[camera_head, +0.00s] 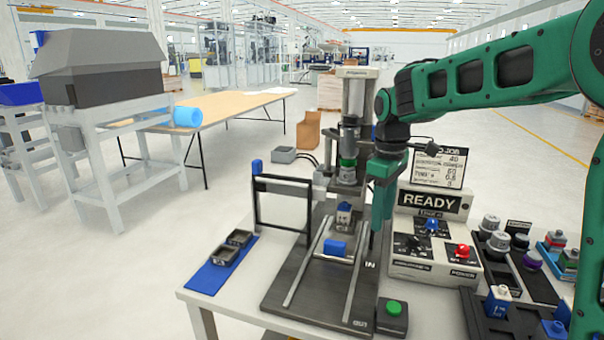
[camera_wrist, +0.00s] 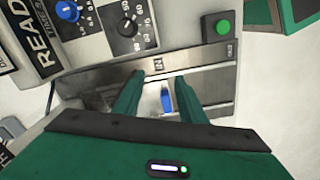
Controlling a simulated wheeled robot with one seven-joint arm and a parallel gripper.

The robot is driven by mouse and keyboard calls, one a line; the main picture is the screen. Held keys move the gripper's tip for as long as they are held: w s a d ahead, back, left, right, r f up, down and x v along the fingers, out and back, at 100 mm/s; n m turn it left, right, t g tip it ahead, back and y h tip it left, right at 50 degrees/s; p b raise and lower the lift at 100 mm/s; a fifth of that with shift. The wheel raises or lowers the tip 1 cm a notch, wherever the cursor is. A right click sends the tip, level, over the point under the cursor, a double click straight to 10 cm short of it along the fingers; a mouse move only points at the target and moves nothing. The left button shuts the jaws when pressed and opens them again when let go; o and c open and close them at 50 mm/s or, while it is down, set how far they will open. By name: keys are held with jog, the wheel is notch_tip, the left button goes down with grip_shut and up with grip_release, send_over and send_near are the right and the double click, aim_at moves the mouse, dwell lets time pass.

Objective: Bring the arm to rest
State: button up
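My green arm reaches in from the right in the head view, with my gripper (camera_head: 376,235) pointing down over the right side of the press's dark base plate (camera_head: 318,290). In the wrist view the two green fingers of my gripper (camera_wrist: 160,76) stand apart with nothing held between them. A blue block (camera_wrist: 167,98) shows in the gap, beyond the fingers. The same blue block (camera_head: 335,247) sits on the slide between the rails in the head view, left of my gripper. I cannot tell how high the fingertips are above the plate.
The press column (camera_head: 352,120) stands just behind my gripper. The control box (camera_head: 434,250) with its READY display (camera_head: 430,202) is close on the right. A green button (camera_head: 393,308) is in front. Parts trays (camera_head: 520,275) fill the right; a blue mat (camera_head: 208,277) lies left.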

jog(key=s+d+f+m, duration=0.1)
jog(key=s+d+m, duration=0.5)
jog(key=s+d, duration=0.4)
jog(key=s+d+f+m, duration=0.2)
jog(key=s+d+m, duration=0.45)
jog(key=s, duration=0.65)
jog(key=s+d+f+m, duration=0.3)
jog(key=s+f, duration=0.1)
jog(key=s, duration=0.6)
jog(key=shift+s+m, duration=0.35)
jog(key=shift+s, duration=0.05)
